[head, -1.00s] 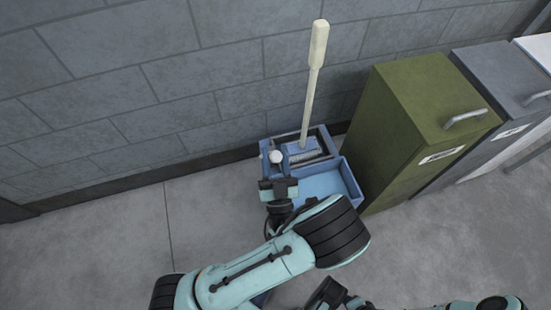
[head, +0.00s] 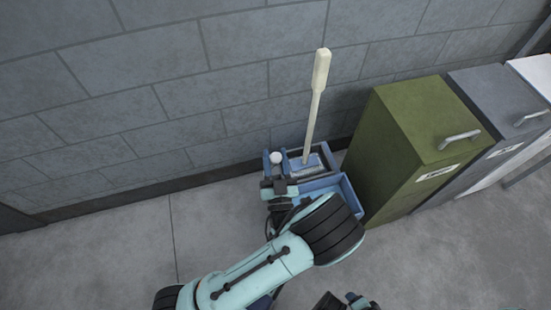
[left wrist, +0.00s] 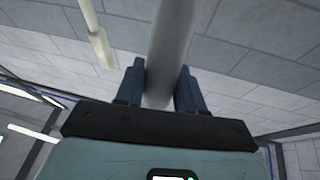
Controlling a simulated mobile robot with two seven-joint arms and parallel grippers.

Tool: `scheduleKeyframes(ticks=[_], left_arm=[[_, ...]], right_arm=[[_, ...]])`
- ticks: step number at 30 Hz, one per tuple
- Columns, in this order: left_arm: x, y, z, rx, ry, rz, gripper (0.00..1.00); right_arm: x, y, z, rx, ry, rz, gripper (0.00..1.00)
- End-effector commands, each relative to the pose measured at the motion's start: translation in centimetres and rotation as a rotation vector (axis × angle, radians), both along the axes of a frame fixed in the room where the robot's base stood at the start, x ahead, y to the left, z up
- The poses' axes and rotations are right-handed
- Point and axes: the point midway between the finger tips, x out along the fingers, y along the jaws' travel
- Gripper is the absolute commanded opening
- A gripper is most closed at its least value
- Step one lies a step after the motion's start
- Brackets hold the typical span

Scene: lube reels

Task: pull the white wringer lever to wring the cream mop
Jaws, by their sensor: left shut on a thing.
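The white wringer lever shows as a round white knob (head: 276,157) at the left back of the blue mop bucket (head: 350,192). My left gripper (head: 279,186) is just below this knob. In the left wrist view the pale lever (left wrist: 170,45) passes between the two dark blue fingers of my left gripper (left wrist: 160,88), which are shut on it. The cream mop (head: 319,90) stands in the wringer, its handle leaning slightly right. The mop head is hidden. A dark part of my right arm shows at the bottom edge; its jaws cannot be made out.
A green cabinet (head: 395,150) stands close to the bucket's right side, with a grey cabinet (head: 490,85) beyond it. The block wall (head: 170,90) is right behind the bucket. The floor (head: 120,250) on the left is clear.

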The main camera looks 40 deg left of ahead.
Motion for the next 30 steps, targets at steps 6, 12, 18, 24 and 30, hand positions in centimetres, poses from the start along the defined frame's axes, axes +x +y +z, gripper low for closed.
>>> scheduleKeyframes(ticks=[6, 12, 18, 24, 30], left_arm=[[0.8, 1.2, 0.8, -0.033, 0.025, 0.005, 0.03], [2.3, 3.1, 1.6, -0.086, 0.068, 0.005, 0.03], [3.6, 4.8, 2.2, -0.137, 0.108, 0.006, 0.03], [4.2, 5.4, 2.2, -0.157, 0.127, 0.003, 0.03], [4.2, 5.4, 2.1, -0.156, 0.127, 0.003, 0.03]], right_arm=[[0.0, 0.0, 1.7, 0.0, -0.005, 0.0, 0.66], [0.1, 0.0, 3.8, 0.0, -0.012, 0.0, 0.66], [0.2, 0.0, 5.6, 0.0, -0.019, -0.001, 0.66], [0.2, 0.0, 6.2, 0.0, -0.02, -0.001, 0.66], [0.2, 0.0, 6.1, 0.0, -0.02, -0.001, 0.66]])
